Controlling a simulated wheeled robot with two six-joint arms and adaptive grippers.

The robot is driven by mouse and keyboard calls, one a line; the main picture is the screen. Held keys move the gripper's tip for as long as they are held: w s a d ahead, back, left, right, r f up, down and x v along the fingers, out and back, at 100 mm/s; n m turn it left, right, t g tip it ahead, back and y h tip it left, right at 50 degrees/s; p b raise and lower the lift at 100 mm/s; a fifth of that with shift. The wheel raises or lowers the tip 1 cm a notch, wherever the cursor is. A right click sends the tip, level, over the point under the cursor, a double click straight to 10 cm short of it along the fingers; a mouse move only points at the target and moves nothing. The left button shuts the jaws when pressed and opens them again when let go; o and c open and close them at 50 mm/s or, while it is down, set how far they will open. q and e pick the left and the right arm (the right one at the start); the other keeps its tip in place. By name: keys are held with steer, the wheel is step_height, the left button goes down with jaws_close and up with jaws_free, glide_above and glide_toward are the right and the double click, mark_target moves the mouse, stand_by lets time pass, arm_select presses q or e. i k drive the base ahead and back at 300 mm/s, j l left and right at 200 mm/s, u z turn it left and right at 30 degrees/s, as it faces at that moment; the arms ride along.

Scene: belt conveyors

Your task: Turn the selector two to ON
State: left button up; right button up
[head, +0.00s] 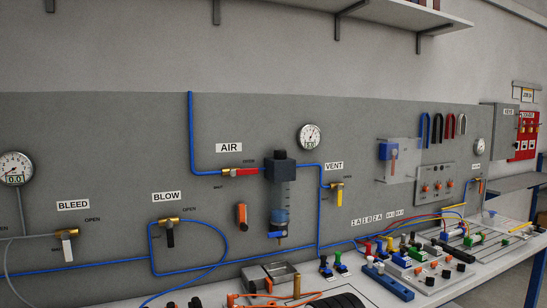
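A grey control panel (421,199) with a row of small orange-red selector knobs is mounted on the grey wall board, right of centre. The middle knob (438,186) of the row is likely selector two, but the panel's lettering is too small to read. I cannot tell which way any knob points. Neither of my grippers shows in the head view, so nothing is seen touching the panel.
A clear box with a blue device (388,151) is left of the panel. The bench (385,299) below holds several coloured valves, blocks and cables. Labelled valves, gauges and blue hoses cover the board to the left. A red cabinet (526,150) is at far right.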

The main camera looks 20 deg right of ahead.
mark_target(446, 272)
steer(key=z, duration=1.65)
